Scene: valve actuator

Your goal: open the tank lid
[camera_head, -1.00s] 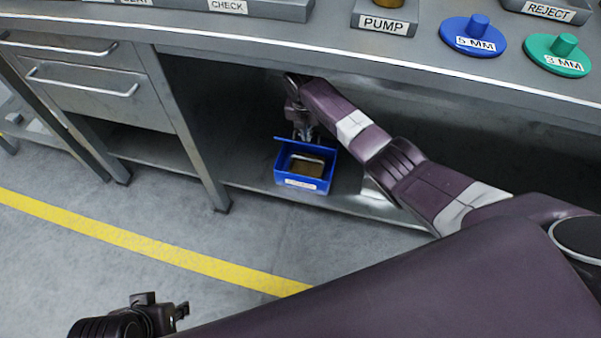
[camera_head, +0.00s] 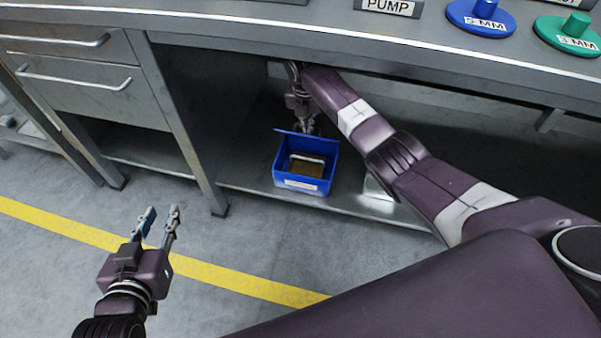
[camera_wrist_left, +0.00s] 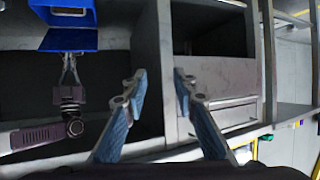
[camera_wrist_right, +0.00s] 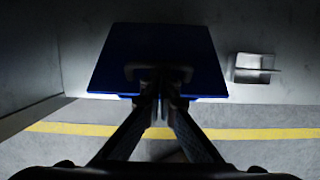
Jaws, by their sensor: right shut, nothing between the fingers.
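The blue tank (camera_head: 289,183) sits on the low shelf under the bench. Its top shows open in the head view, with a brown area and a pale frame inside; a blue panel, apparently the lid (camera_head: 287,134), stands raised along its back edge. In the right wrist view a dark blue panel (camera_wrist_right: 120,60) with a dark handle shape fills the middle. My right gripper (camera_head: 306,128) is shut, holding nothing, close behind the raised panel; contact cannot be told. It also shows in the left wrist view (camera_wrist_left: 69,62). My left gripper (camera_head: 162,212) is open and empty over the floor.
The bench top (camera_head: 225,38) overhangs my right arm. A bench leg (camera_head: 197,165) and drawers (camera_head: 85,85) stand left of the tank. A small metal piece (camera_wrist_right: 252,68) lies beside the tank on the shelf. The floor in front is free.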

